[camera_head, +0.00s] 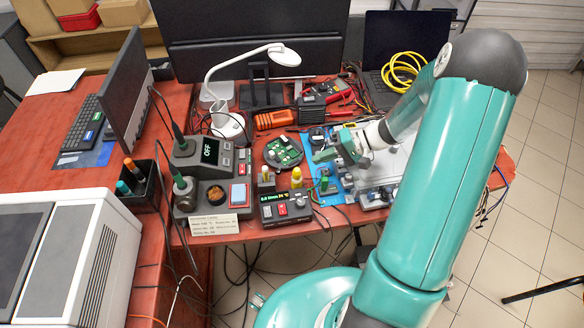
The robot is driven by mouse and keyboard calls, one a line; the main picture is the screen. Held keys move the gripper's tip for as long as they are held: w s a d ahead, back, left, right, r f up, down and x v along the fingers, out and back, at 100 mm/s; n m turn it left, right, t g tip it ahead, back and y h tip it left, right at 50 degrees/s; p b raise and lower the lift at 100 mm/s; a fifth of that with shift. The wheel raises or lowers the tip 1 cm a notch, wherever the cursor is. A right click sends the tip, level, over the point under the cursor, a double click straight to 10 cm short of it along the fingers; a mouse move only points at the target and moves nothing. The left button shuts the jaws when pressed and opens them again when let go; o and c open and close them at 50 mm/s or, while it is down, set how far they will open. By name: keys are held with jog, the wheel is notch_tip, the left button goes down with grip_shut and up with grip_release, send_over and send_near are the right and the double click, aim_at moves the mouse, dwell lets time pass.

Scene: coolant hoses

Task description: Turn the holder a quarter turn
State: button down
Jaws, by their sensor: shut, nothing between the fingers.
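A round dark holder (271,161) sits on the red bench near the middle of the picture, and I take it to be the task's holder. A green circuit board (284,149) with pale parts lies on top of it. My gripper (317,156) is just to the right of the holder, over the blue mat (334,187). It is shut and holds nothing. Whether its fingertips touch the holder's edge cannot be told from this view. My arm comes in from the right and covers part of the mat.
A soldering station (196,156) stands left of the holder, with a small power unit (285,208) and yellow-capped bottles in front. A white lamp (284,55), an orange tool (274,119) and a multimeter stand behind. A laptop with a yellow cable (403,70) is at back right.

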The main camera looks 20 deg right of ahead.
jog(key=shift+w+d+f+t, duration=0.15)
jog(key=shift+d+f+t, duration=0.15)
jog(key=shift+f, duration=0.25)
jog(key=shift+w+a+f, duration=0.1)
jog(key=shift+a, duration=0.15)
jog(key=x, duration=0.9)
jog(key=shift+a, duration=0.3)
jog(key=shift+a, duration=0.5)
jog(key=shift+d, duration=0.1)
